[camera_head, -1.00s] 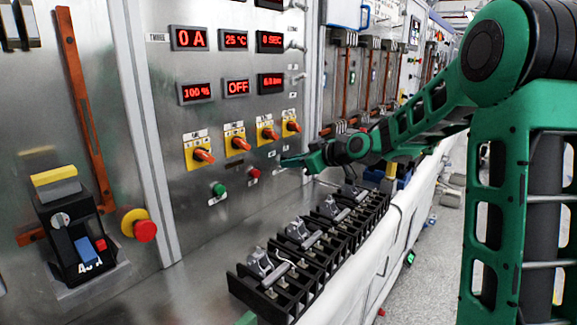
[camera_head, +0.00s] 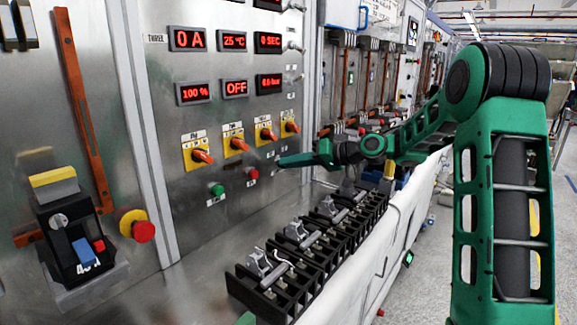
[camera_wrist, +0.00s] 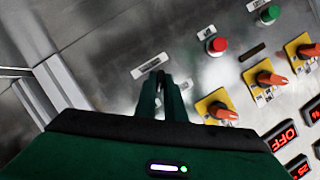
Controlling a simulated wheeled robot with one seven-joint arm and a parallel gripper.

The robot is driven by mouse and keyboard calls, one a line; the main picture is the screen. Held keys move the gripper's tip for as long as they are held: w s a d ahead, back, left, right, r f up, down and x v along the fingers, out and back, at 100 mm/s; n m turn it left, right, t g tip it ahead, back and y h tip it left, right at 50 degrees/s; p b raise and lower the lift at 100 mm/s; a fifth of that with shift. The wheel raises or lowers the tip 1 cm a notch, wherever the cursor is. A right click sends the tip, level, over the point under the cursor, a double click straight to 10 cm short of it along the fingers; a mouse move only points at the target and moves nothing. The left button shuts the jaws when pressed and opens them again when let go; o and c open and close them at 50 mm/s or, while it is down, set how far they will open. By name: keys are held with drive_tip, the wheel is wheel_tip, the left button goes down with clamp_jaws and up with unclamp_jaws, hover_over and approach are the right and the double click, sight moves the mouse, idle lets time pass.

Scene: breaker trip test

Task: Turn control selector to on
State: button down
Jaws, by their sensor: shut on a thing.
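My gripper (camera_head: 281,162) is at the panel, right of the red push button (camera_head: 253,173). In the wrist view my gripper's two green fingers (camera_wrist: 163,82) are close together, with their tips at the panel beside a small white label (camera_wrist: 150,67). They are shut on what appears to be the control selector, in line with the red and green buttons (camera_head: 217,189). The fingers hide the selector, so its position cannot be read.
Several orange selectors on yellow plates (camera_head: 236,144) sit above the buttons, close to my gripper. Red digital displays (camera_head: 235,88) are higher up. Black terminal blocks with clamps (camera_head: 300,255) stand on the bench below. A red emergency knob (camera_head: 144,231) is at left.

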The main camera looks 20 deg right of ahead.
drive_tip(key=shift+d+f+m, duration=0.15)
drive_tip(key=shift+m, duration=0.25)
idle(0.3)
drive_tip(key=c, duration=1.8)
unclamp_jaws()
drive_tip(key=shift+d, duration=0.1)
drive_tip(key=shift+c, duration=0.2)
drive_tip(key=v, duration=1)
drive_tip(key=shift+d, duration=0.3)
drive_tip(key=shift+s, duration=0.1)
